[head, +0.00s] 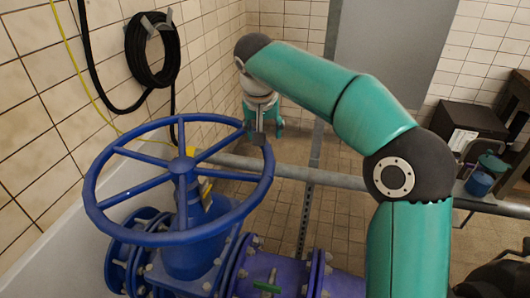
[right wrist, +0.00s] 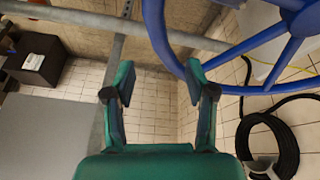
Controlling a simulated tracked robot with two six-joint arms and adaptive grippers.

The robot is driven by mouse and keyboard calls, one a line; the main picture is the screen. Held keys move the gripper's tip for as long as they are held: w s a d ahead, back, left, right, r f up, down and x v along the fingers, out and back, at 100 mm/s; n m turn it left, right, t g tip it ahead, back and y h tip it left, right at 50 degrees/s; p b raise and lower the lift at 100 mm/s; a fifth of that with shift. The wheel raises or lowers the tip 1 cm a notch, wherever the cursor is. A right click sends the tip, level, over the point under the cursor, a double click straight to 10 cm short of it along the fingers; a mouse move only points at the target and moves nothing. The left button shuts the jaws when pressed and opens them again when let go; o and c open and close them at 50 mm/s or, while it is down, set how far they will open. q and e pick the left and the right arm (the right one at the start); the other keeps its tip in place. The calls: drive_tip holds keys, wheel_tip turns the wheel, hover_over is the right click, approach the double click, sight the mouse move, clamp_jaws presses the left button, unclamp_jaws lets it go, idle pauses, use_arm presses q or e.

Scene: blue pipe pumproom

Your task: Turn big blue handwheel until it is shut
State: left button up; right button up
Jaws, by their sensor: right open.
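The big blue handwheel (head: 97,212) sits level on its blue valve (head: 190,255) at the left of the head view. Its spokes meet at a central hub. My right gripper (head: 263,128) points down at the wheel's far right rim, with its fingers apart. In the right wrist view the rim (right wrist: 158,35) passes beyond the fingertips, close to the right finger. The open gripper (right wrist: 161,88) shows empty space between its fingers there. I cannot tell whether a finger touches the rim. My left gripper is not in view.
A grey horizontal pipe (head: 320,177) runs behind the wheel, with a slotted upright post (head: 305,215) beside it. A coiled black hose (head: 140,72) hangs on the tiled wall. Purple flanged pipe (head: 340,284) lies low in front. A dark box (head: 468,122) stands at right.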

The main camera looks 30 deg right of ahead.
sight(267, 151)
drive_tip(key=x, duration=1)
clamp_jaws()
